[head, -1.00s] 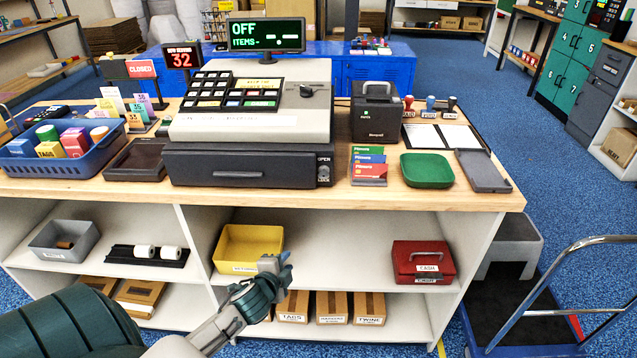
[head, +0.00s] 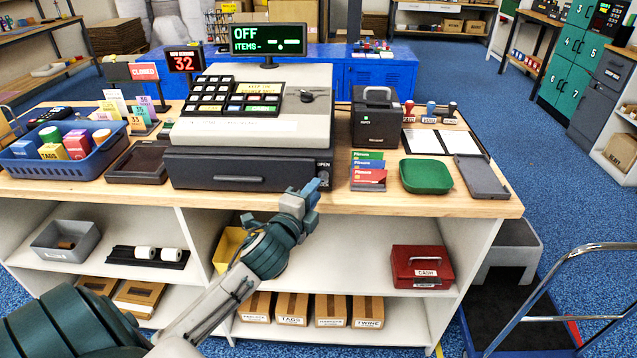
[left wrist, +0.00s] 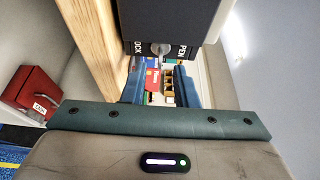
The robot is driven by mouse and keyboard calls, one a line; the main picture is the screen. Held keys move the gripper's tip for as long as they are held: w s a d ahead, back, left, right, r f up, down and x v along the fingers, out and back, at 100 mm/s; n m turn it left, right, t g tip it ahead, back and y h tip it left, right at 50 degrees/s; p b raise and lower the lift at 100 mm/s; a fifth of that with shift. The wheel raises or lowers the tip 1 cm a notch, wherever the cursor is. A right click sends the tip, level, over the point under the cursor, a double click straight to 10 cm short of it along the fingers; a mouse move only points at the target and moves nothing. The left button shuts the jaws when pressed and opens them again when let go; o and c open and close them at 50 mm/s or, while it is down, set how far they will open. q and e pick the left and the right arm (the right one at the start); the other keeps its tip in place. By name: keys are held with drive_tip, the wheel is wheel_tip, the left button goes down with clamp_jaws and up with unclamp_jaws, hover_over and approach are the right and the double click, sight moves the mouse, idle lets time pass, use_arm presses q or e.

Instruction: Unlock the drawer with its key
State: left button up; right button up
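The black cash drawer (head: 240,178) sits under the register (head: 250,120) on the counter and looks closed. Its lock (left wrist: 160,48), at the right end of the drawer front, shows in the left wrist view between the labels OPEN and LOCK. A small silver piece stands out from it; I cannot tell whether this is the key or only the lock's face. My left gripper (head: 312,188) is just in front of this end of the drawer. In the left wrist view its blue fingers (left wrist: 160,85) are apart with nothing between them. My right gripper is not in view.
The wooden counter edge (head: 400,204) runs close by the left gripper. Cards in a rack (head: 368,175), a green tray (head: 427,175) and a black box (head: 377,122) stand right of the drawer. A red cash box (head: 422,262) is on the shelf below.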

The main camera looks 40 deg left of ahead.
sight(323, 180)
use_arm(q)
drive_tip(key=shift+w+a, duration=0.2)
drive_tip(key=shift+w, duration=1.35)
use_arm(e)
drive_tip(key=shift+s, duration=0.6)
use_arm(q)
drive_tip(key=shift+c, duration=0.3)
clamp_jaws()
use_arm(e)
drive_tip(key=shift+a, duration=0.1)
